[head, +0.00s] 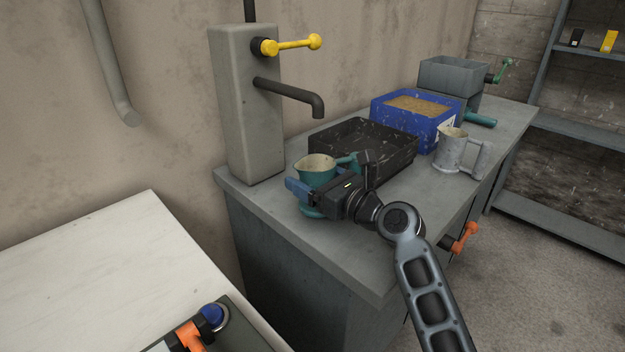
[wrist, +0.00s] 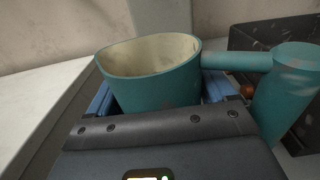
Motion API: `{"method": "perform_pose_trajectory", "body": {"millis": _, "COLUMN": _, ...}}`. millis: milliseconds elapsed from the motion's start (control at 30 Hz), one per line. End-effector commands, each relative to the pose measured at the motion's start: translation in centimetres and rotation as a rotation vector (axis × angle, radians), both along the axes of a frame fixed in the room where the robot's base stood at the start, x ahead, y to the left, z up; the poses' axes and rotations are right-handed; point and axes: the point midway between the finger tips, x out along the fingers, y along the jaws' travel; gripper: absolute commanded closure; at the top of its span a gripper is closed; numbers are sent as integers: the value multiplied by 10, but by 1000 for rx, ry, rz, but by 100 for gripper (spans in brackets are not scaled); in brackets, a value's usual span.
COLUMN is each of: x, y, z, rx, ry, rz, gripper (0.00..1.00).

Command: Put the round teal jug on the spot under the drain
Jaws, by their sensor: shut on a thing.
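The round teal jug (head: 315,168) is upright near the front left end of the grey counter, its cream inside showing. In the wrist view the jug (wrist: 150,82) sits between my blue fingers, with its handle to the right. My gripper (head: 312,190) is shut around the jug's body. I cannot tell whether the jug's base touches the counter. A dark spout (head: 292,92) juts from a grey pillar (head: 245,110) above and behind the jug. No marked spot shows under it; the gripper and jug hide part of the counter.
A black crate (head: 365,148) stands close behind the jug. Beyond are a blue bin (head: 400,112) of grainy stuff, a grey jug (head: 452,152) and a grey box (head: 448,74) with a crank. A white table (head: 100,260) is at left; a grey pipe (head: 108,60) hangs above it.

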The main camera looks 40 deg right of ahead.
Motion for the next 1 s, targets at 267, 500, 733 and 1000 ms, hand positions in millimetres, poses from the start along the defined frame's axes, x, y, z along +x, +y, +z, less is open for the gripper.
{"method": "perform_pose_trajectory", "body": {"millis": 267, "x": 0, "y": 0, "z": -12, "rx": 0, "ry": -1, "rz": 0, "gripper": 57}}
{"method": "perform_pose_trajectory", "body": {"millis": 500, "x": 0, "y": 0, "z": -11, "rx": 0, "ry": -1, "rz": 0, "gripper": 57}}
{"method": "perform_pose_trajectory", "body": {"millis": 733, "x": 0, "y": 0, "z": -13, "rx": 0, "ry": -1, "rz": 0, "gripper": 57}}
{"method": "perform_pose_trajectory", "body": {"millis": 1000, "x": 0, "y": 0, "z": -18, "rx": 0, "ry": -1, "rz": 0, "gripper": 57}}
